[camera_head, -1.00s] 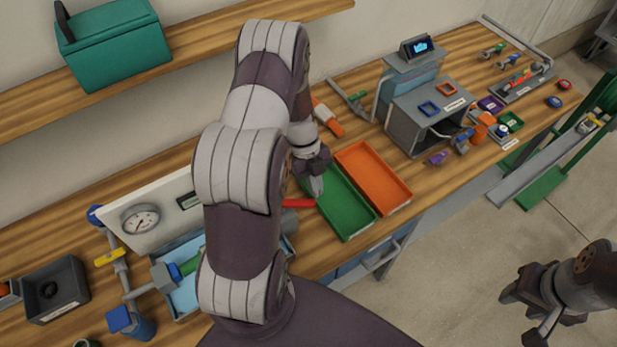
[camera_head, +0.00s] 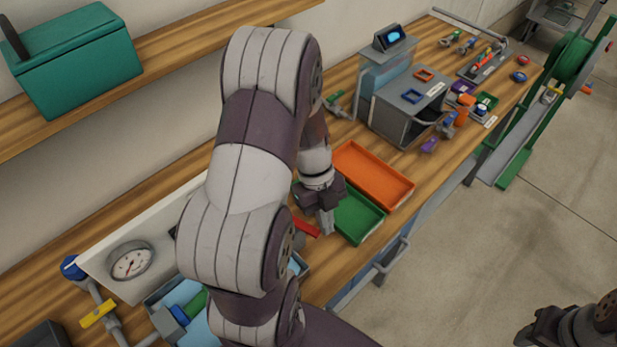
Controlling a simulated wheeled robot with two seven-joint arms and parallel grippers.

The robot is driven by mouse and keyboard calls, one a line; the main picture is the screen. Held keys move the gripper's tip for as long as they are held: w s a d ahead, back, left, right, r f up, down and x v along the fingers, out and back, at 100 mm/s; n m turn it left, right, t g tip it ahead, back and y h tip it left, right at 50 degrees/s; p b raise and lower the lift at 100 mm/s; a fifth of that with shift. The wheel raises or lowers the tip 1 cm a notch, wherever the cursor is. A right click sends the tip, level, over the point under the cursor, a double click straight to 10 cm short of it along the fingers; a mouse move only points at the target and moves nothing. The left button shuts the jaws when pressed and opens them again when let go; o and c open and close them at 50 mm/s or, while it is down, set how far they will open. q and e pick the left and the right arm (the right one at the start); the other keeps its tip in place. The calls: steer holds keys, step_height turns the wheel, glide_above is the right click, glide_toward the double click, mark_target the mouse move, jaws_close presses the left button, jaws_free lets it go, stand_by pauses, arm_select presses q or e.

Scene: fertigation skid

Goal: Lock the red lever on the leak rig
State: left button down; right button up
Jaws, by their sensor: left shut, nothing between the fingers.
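The red lever (camera_head: 306,228) of the leak rig shows as a short red bar just left of my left gripper's fingertips. Its inner end is hidden behind my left arm. My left gripper (camera_head: 327,226) is shut and empty, pointing down close beside the lever's free end; I cannot tell if they touch. The leak rig's white panel (camera_head: 98,262) carries a round gauge (camera_head: 131,262). A yellow handle (camera_head: 98,313) and a green-and-blue fitting (camera_head: 187,308) are in front of it. My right gripper (camera_head: 540,328) is at the lower right, away from the bench, its fingers partly cut off.
A green tray (camera_head: 358,216) lies right beside my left gripper, with an orange tray (camera_head: 372,175) behind it. A grey box station (camera_head: 405,110) stands farther back. A teal case (camera_head: 75,62) is on the shelf.

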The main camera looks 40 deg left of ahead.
arm_select(q)
steer(key=shift+s+d+m+g+b, duration=0.25)
steer(key=shift+s+m+g+b, duration=0.1)
steer(key=shift+s+m, duration=0.3)
stand_by(0.4)
steer(key=p+v, duration=0.7)
steer(key=v, duration=0.5)
steer(key=shift+r, duration=0.45)
